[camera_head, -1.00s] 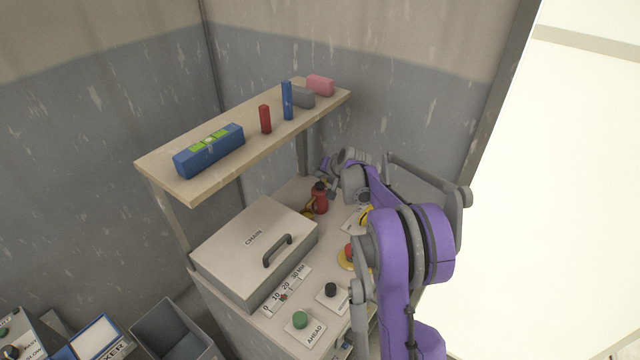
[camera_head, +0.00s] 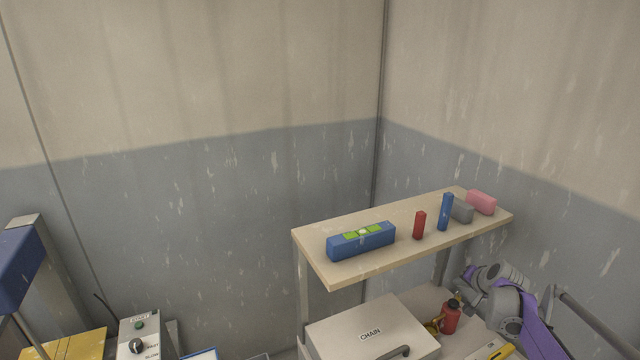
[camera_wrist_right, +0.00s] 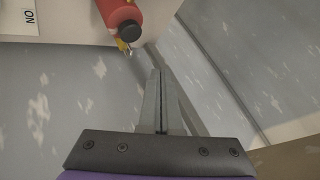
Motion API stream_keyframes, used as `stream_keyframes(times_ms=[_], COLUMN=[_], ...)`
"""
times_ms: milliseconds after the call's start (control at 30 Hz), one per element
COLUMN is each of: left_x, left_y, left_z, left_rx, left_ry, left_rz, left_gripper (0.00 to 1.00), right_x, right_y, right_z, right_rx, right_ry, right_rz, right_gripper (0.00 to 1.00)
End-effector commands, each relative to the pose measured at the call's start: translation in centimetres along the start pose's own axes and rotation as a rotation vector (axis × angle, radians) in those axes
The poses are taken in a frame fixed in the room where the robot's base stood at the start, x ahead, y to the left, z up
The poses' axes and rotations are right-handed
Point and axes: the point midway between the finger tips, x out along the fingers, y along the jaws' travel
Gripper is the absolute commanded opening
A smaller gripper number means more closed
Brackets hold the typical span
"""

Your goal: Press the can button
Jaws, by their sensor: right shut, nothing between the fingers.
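The red can (camera_head: 450,317) with a black top stands on the cabinet top under the wooden shelf, near the back. In the right wrist view the can (camera_wrist_right: 121,14) is at the top, partly cut off, with its black cap (camera_wrist_right: 129,31) and a small yellow part showing. My right gripper (camera_wrist_right: 160,75) is shut and empty, its fingertips a little below the cap in that picture and apart from it. In the head view the right gripper (camera_head: 460,296) is small and close to the can, partly hidden by its own arm. My left gripper is not in view.
A switch box (camera_head: 140,335) is at lower left. Walls stand close behind.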

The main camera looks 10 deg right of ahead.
Motion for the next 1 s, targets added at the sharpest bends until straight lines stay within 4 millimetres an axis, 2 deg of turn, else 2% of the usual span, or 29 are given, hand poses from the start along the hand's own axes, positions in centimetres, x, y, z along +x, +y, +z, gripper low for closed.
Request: stream_keyframes(times_ms=[167, 333, 500, 633, 767, 1000], left_x=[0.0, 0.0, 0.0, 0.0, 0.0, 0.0], left_y=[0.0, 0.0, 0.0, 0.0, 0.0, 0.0], left_z=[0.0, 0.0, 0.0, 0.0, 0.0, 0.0], left_rx=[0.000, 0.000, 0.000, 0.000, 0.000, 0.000], left_ry=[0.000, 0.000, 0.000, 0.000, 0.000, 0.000], left_rz=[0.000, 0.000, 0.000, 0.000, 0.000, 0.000], left_gripper=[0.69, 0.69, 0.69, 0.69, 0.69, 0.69], right_x=[-2.6, -7.1, -11.8, -15.2, -18.3, -22.9], right_y=[-3.0, -6.5, -8.2, -8.4, -7.7, -4.3], right_z=[3.5, 9.8, 16.3, 21.3, 26.1, 34.2], right_rx=[-0.075, -0.205, -0.340, -0.444, -0.549, -0.741], right_ry=[-0.039, -0.100, -0.154, -0.192, -0.226, -0.275], right_rz=[0.002, 0.008, 0.014, 0.017, 0.020, 0.024], right_gripper=[0.00, 0.00, 0.00, 0.00, 0.00, 0.00])
